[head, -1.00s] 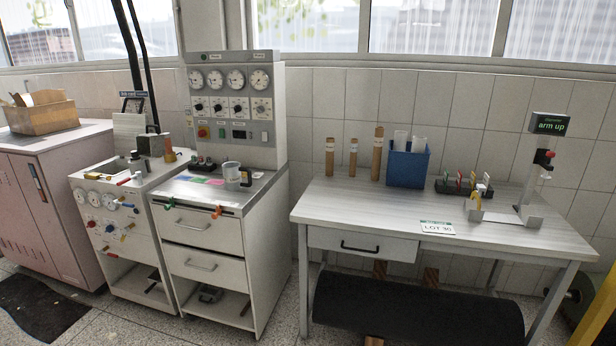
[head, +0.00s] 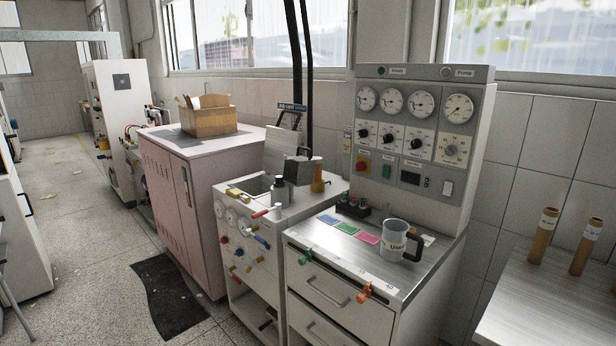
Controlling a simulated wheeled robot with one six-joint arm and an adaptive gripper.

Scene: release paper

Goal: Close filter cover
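A pale flat panel (head: 287,150) stands raised and tilted back at the rear of the low white valve unit (head: 243,272). It looks like an open cover, but I cannot tell for sure that it is the filter cover. In front of it is a dark rectangular opening (head: 254,186) in the unit's top. A grey block-shaped part (head: 298,170) and a dark cylindrical part (head: 281,190) stand at the right of the opening and hide some of the panel's lower edge. My gripper is not in view.
A pink cabinet (head: 178,205) carrying a cardboard box (head: 207,115) is left. A dark mat (head: 176,295) lies on the floor; the left aisle is open.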

